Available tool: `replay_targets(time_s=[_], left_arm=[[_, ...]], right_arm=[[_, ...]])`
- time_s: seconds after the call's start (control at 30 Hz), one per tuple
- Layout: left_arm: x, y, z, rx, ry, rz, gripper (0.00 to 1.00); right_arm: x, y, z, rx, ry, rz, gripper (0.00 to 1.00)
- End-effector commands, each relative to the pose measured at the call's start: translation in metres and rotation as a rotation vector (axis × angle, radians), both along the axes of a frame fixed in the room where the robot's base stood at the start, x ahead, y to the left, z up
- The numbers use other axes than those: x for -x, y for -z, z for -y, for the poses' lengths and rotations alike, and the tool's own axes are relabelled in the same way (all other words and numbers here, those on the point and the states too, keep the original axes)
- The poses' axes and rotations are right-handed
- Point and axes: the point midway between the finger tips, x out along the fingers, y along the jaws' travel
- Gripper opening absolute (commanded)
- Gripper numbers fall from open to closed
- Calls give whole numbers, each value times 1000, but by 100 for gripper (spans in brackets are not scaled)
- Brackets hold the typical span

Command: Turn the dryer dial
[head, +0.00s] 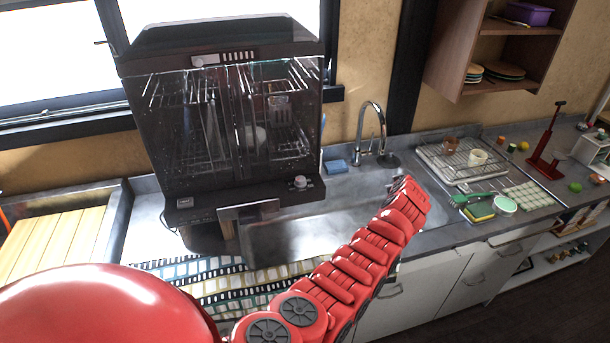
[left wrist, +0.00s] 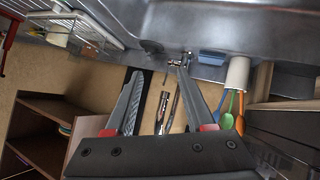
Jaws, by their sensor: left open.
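The dryer (head: 225,130) is a tall dark cabinet with clear front doors and wire racks inside, standing on the counter below the window. Its small pale round dial (head: 300,183) is on the lower front panel, toward the right. I cannot tell which way it points. My left gripper (left wrist: 160,68) is open and empty in the left wrist view. The faucet (left wrist: 168,108) shows beyond its fingers, well apart from them. The dial does not show there. In the head view a red arm of mine reaches over the sink front, right of the dial; its fingers are not clear.
The sink (head: 330,218) and chrome faucet stand right of the dryer, with a blue sponge (head: 336,166) beside the faucet. A dish rack (head: 460,160) stands further right. A white cup (left wrist: 236,78) holds colored utensils. A patterned mat (head: 225,280) lies in front.

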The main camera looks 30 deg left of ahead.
Motion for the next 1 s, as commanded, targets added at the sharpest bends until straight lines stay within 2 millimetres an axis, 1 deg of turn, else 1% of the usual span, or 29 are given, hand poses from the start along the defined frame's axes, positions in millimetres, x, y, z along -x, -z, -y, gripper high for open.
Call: replay_targets(time_s=[0.03, 0.07, 0.1, 0.17, 0.2, 0.27, 0.3, 0.4, 0.5, 0.57, 0.67, 0.87, 1.0], left_arm=[[8, -24, -15, 6, -102, -63, 54], [17, -34, -25, 10, -170, -103, 54], [31, -49, -38, 12, -267, -153, 54], [56, -74, -55, 11, -411, -219, 54], [73, -93, -65, 10, -506, -249, 54], [100, -118, -77, 4, -635, -289, 54], [117, -133, -83, 0, -714, -311, 54], [152, -164, -92, -9, -868, -345, 54], [172, -181, -96, -16, -954, -361, 54], [177, -183, -97, -17, -978, -362, 54], [179, -177, -101, -18, -986, -364, 54], [180, -156, -116, -16, -984, -363, 54], [181, -140, -132, -15, -984, -362, 54]], right_arm=[[0, -3, 0, 0, 0, 0, 0], [0, -4, 0, 0, 0, 0, 0], [0, -5, 0, 0, 0, 0, 0], [0, -7, 0, 0, 0, 0, 0], [0, -8, 0, 0, 0, 0, 0], [0, -9, 0, 0, 0, 0, 0], [0, -10, 0, 0, 0, 0, 0], [0, -11, 0, 0, 0, 0, 0], [0, -10, 0, 0, 0, 0, 0], [0, -8, 0, 0, 0, 0, 0], [0, 1, 0, 0, 0, 0, 0], [0, 36, 0, 0, 0, 0, 0], [0, 63, 0, 0, 0, 0, 0]])
